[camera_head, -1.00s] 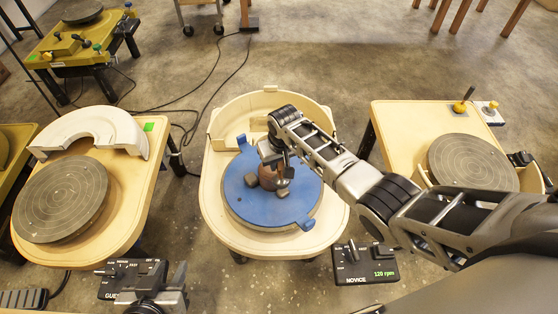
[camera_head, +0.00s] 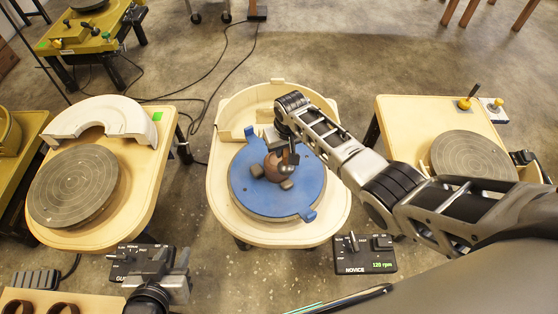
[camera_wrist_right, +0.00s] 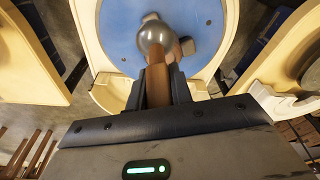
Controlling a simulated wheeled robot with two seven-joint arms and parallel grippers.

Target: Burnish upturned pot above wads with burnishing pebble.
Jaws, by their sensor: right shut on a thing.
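The brown upturned pot (camera_head: 274,169) sits in the middle of the blue disc (camera_head: 244,196) on the centre wheel. Grey wads (camera_head: 286,184) stand against its lower side; another wad (camera_head: 256,170) is to its left. My right gripper (camera_head: 286,148) is over the pot's far right side, partly hiding it. In the right wrist view it (camera_wrist_right: 158,92) is shut on the wooden handle (camera_wrist_right: 157,80) of the burnishing pebble (camera_wrist_right: 156,38), a shiny round head. The pebble overlaps the pot there; I cannot tell whether they touch. My left gripper (camera_head: 165,262) is away at lower left, its jaw gap unclear.
The centre wheel's cream splash pan (camera_head: 238,103) rises behind the disc. Other wheels stand at left (camera_head: 75,187) and right (camera_head: 470,155). A control box marked NOVICE (camera_head: 364,254) reads 120 rpm. Open floor lies between the tables.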

